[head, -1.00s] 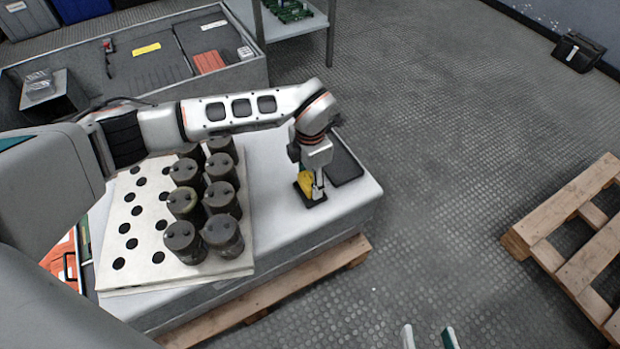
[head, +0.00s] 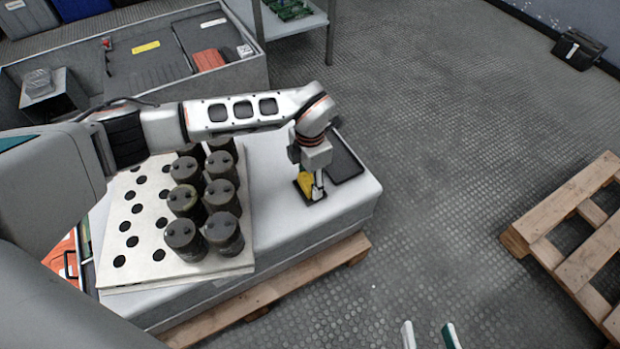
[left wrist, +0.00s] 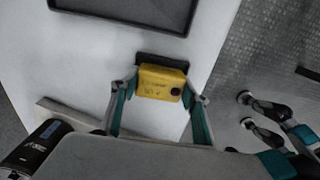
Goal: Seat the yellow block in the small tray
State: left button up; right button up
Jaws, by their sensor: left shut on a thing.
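The yellow block (head: 305,183) is between the fingers of my left gripper (head: 312,188), which points down and is shut on it. In the left wrist view the block (left wrist: 161,82) sits between the two fingertips (left wrist: 160,88). The small tray (head: 315,200) is black and lies on the light table under the block. Its dark far edge (left wrist: 162,60) shows just beyond the block in the left wrist view. I cannot tell whether the block touches the tray floor. My right gripper (head: 428,337) is at the bottom edge of the head view, its fingertips apart with nothing visible between them.
A larger dark tray (head: 345,160) lies just behind the small tray. Several dark cylindrical capacitors (head: 221,196) stand on a white holed plate (head: 130,272) to the left. A wooden pallet (head: 570,250) lies on the floor at right. The table front right is clear.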

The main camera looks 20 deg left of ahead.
dwell(0.7)
pick_arm(q)
jog(key=o, duration=1.4)
notch_tip(320, 180, up, 12)
jog(key=shift+f, duration=0.1)
